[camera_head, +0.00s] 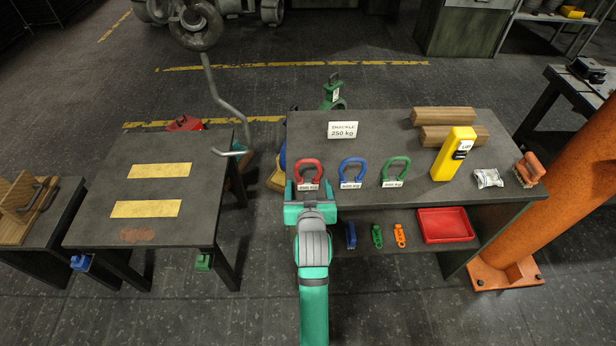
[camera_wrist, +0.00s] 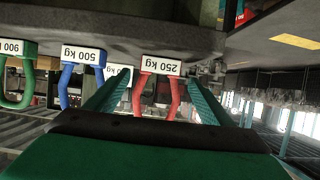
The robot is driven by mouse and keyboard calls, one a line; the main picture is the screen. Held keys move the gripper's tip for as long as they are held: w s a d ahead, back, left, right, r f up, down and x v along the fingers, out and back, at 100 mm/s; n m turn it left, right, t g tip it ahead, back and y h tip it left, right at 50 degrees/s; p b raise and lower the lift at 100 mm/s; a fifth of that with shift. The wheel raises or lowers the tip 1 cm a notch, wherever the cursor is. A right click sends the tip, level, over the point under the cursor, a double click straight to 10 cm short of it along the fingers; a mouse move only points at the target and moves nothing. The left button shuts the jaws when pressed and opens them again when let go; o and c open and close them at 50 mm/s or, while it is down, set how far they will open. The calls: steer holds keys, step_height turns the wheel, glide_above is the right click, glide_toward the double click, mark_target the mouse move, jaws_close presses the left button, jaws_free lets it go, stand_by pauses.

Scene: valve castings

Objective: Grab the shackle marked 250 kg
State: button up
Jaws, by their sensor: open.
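The red shackle (camera_head: 309,170) stands at the front left of the dark bench, its label reading 250 kg in the wrist view (camera_wrist: 138,100). To its right stand a blue shackle (camera_head: 352,168) marked 500 kg and a green shackle (camera_head: 396,169) marked 900 kg. My gripper (camera_head: 311,189) is open at the bench's front edge, directly before the red shackle. In the wrist view, its two teal fingers (camera_wrist: 158,78) appear on either side of the red shackle, with a gap on each side. I cannot tell how far the fingertips reach past it.
A sign (camera_head: 343,130) reading "SHACKLE 250 kg" stands behind the shackles. A yellow device (camera_head: 454,154), wooden blocks (camera_head: 443,115) and a brush (camera_head: 530,168) are further right. A red tray (camera_head: 446,225) sits on the lower shelf.

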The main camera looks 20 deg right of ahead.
mark_target(308, 181)
steer(key=x, duration=0.4)
steer(key=shift+w+d+f, duration=0.1)
steer(key=shift+d, duration=0.05)
